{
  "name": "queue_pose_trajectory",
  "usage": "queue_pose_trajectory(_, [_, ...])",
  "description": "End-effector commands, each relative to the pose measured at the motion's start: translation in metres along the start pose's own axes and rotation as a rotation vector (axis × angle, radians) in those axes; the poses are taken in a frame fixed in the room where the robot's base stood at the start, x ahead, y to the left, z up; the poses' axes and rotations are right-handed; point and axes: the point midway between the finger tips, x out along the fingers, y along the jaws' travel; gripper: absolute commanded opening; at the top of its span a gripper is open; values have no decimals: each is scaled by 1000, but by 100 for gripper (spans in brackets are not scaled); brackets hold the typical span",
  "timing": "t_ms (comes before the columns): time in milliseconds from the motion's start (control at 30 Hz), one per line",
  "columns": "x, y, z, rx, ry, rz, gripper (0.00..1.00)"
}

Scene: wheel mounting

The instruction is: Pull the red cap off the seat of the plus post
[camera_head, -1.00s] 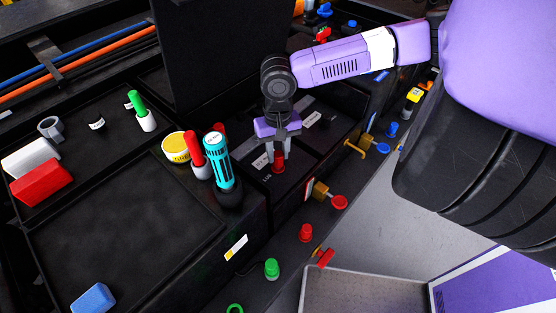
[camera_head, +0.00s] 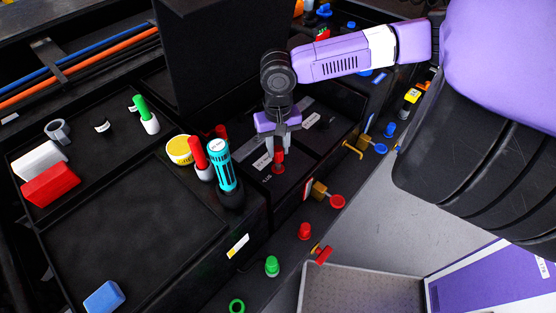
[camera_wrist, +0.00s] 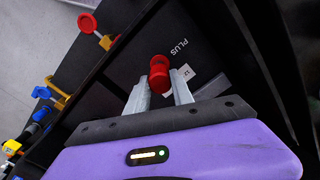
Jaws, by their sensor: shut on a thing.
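The red cap (camera_head: 279,156) is between the fingertips of my gripper (camera_head: 280,150), over the seat of the plus post. In the wrist view the red cap (camera_wrist: 159,72) stands between the two grey fingers of my gripper (camera_wrist: 160,88), beside the white PLUS lettering. My gripper is shut on the cap from above. In the head view some red shows low at the post seat (camera_head: 278,169); I cannot tell whether the cap is fully clear of it. The fingers hide part of the cap.
A teal tool (camera_head: 222,168), a red-handled tool (camera_head: 199,155) and a yellow round tin (camera_head: 179,149) stand close left of my gripper. A tall dark panel (camera_head: 220,60) rises behind. The tray's middle is clear.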

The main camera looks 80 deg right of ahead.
Motion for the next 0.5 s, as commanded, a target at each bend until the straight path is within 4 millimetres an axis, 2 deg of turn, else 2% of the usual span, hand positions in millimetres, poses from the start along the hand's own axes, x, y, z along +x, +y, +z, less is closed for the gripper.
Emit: queue_pose_trajectory(500, [-29, 0, 0, 0, 0, -1, 0])
